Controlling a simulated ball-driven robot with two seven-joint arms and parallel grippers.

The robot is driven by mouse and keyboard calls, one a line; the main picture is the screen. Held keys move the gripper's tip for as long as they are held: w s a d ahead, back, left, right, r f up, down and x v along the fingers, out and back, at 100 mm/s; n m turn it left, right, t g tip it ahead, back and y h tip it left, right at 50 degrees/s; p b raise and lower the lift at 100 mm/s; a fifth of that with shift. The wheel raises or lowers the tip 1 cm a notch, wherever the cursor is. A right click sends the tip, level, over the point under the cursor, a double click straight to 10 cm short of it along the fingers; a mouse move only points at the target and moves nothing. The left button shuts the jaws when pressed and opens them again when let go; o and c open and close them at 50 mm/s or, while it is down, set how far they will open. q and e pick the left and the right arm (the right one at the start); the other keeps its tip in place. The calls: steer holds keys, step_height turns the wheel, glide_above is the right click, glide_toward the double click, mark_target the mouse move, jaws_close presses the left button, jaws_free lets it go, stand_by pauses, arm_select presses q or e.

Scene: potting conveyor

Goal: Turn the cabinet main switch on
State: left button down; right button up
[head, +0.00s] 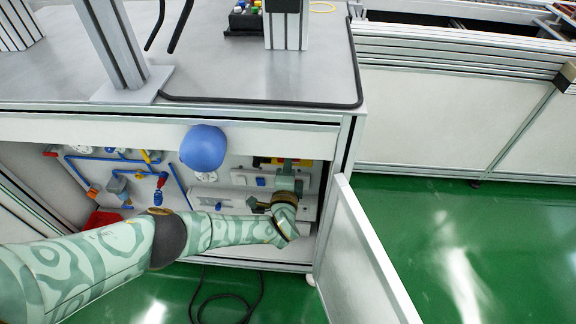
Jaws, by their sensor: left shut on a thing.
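The cabinet (150,127) under the grey worktop stands open, with its electrical and pneumatic parts showing inside. The main switch (306,163), with red and yellow on it, sits high at the right of the inside. My left arm reaches in from the left, and my left gripper (287,172) is in front of the switch, covering its middle. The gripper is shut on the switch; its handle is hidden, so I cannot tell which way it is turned. My right gripper is not in view.
The cabinet door (362,262) stands open to the right of my gripper. A rounded blue thing (203,148) shows before the cabinet's upper edge. Blue tubing (75,170) runs inside at left. A black cable (222,296) lies on the green floor, which is clear at right.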

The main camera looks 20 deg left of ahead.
arm_select(q)
steer(key=shift+f, duration=0.15)
steer(key=shift+s+m, duration=0.1)
steer(key=shift+m, duration=8.9)
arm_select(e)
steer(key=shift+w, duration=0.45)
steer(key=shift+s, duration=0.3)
arm_select(q)
steer(key=shift+f, duration=0.1)
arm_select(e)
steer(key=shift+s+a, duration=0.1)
arm_select(q)
steer(key=c, duration=1.6)
jaws_free()
steer(key=shift+o, duration=1)
